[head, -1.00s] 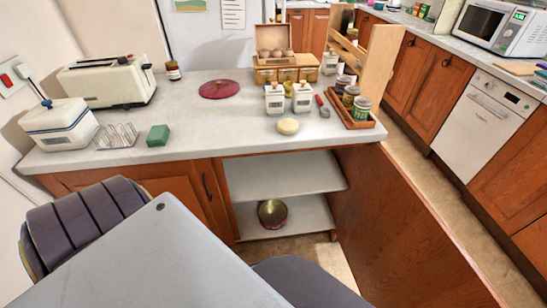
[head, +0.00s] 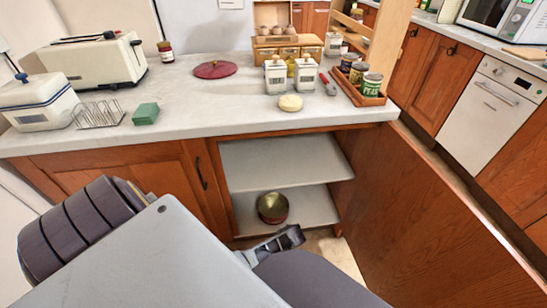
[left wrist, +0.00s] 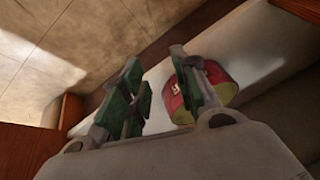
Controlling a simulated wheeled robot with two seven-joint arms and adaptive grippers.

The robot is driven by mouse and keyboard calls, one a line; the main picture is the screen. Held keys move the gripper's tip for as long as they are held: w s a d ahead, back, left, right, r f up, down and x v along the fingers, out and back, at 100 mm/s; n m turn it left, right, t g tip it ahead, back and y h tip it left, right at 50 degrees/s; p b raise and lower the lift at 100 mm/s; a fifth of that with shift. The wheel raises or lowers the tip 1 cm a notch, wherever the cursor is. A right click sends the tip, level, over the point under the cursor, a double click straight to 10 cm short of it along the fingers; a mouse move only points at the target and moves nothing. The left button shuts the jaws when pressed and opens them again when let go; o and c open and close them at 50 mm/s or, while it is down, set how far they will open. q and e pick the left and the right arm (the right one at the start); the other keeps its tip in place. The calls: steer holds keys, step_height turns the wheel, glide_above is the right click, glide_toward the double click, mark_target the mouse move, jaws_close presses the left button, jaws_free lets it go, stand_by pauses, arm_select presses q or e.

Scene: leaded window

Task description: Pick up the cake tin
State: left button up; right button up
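The cake tin (head: 272,208) is a round tin with a red side and a dull gold top face. It sits on the lower shelf of the open cabinet under the counter. In the left wrist view the tin (left wrist: 222,84) shows just beyond one finger, which partly covers it. My left gripper (left wrist: 160,92) is open, its green-padded fingers apart with nothing seen between them. In the head view my left gripper (head: 292,237) is partly visible in front of the shelf, below and right of the tin. My right gripper is not in view.
The upper shelf (head: 280,162) lies above the tin. A large wooden door panel (head: 430,215) stands open on the right. The counter (head: 215,112) above holds a toaster (head: 93,60), canisters, a tray of cans and a red lid-like disc (head: 215,69).

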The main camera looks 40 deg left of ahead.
arm_select(q)
steer(key=w+a+r+n+y+b, duration=0.2)
steer(key=w+r+n+b, duration=0.1)
steer(key=w, duration=0.5)
steer(key=w+a+r+n+y+b, duration=0.2)
steer(key=w+r+n+b, duration=0.1)
steer(key=w+b, duration=0.3)
steer(key=shift+w+a+n+t, duration=0.4)
steer(key=shift+w+n, duration=0.4)
steer(key=shift+w, duration=0.05)
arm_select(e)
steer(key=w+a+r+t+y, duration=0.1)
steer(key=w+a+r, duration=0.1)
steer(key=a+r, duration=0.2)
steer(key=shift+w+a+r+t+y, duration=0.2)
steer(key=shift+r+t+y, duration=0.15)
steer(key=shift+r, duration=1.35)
arm_select(q)
steer(key=shift+r, duration=0.1)
